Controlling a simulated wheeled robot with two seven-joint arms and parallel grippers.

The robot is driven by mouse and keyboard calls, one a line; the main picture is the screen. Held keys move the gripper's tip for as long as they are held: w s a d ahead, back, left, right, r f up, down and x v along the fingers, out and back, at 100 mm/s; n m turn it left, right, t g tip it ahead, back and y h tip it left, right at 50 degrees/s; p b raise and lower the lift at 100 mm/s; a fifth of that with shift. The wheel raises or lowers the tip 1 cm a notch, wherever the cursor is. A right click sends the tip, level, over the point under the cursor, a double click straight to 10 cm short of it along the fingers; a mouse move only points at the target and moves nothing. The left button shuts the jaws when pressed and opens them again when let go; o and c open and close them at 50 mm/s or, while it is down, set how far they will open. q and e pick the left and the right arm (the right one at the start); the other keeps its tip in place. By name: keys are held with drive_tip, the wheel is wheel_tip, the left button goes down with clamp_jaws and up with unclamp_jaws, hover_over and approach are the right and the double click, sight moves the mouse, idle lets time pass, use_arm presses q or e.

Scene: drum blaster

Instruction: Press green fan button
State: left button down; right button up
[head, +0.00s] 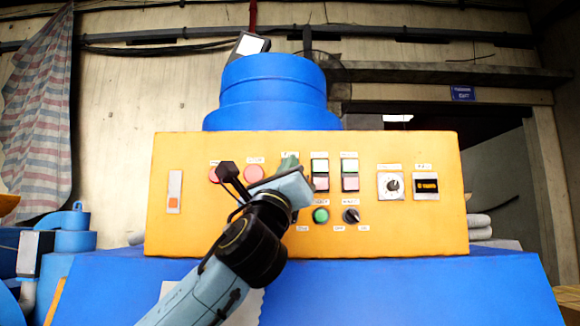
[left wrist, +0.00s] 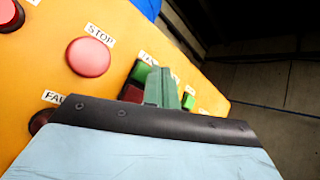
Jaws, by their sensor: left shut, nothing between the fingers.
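The orange control panel (head: 220,235) faces me on a blue machine. In the left wrist view a green button (left wrist: 141,71) sits above a dark red one, under a partly hidden label whose text I cannot read fully. My left gripper (head: 289,162) is shut and empty, in front of this button pair in the head view and hiding most of it. In the left wrist view the closed fingertips (left wrist: 161,86) overlap the right part of the pair. I cannot tell whether they touch it. My right gripper is not in view.
Two similar button pairs (head: 320,175) stand to the right of the gripper. Red round buttons (head: 254,174) are to its left. A round green button (head: 320,215) and a black knob (head: 351,215) sit lower. A dial (head: 392,186) is farther right.

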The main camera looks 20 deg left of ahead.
use_arm(q)
drive_tip(key=shift+w, duration=0.1)
drive_tip(key=shift+w+a, duration=0.1)
drive_tip(key=shift+w, duration=0.2)
drive_tip(key=shift+w+a+p, duration=0.15)
drive_tip(key=shift+w+p, duration=0.15)
drive_tip(key=shift+w, duration=0.15)
idle(0.9)
drive_tip(key=shift+s, duration=0.15)
drive_tip(key=shift+s+d, duration=0.2)
drive_tip(key=shift+s, duration=0.5)
drive_tip(key=shift+s+d+b, duration=0.1)
drive_tip(key=shift+s+d, duration=0.15)
drive_tip(key=shift+s, duration=0.55)
drive_tip(key=shift+s+d+b, duration=0.1)
drive_tip(key=shift+s+d, duration=0.1)
drive_tip(key=shift+s, duration=0.6)
drive_tip(key=shift+s+d+b, duration=0.1)
drive_tip(key=shift+s+d, duration=0.15)
drive_tip(key=shift+s, duration=0.55)
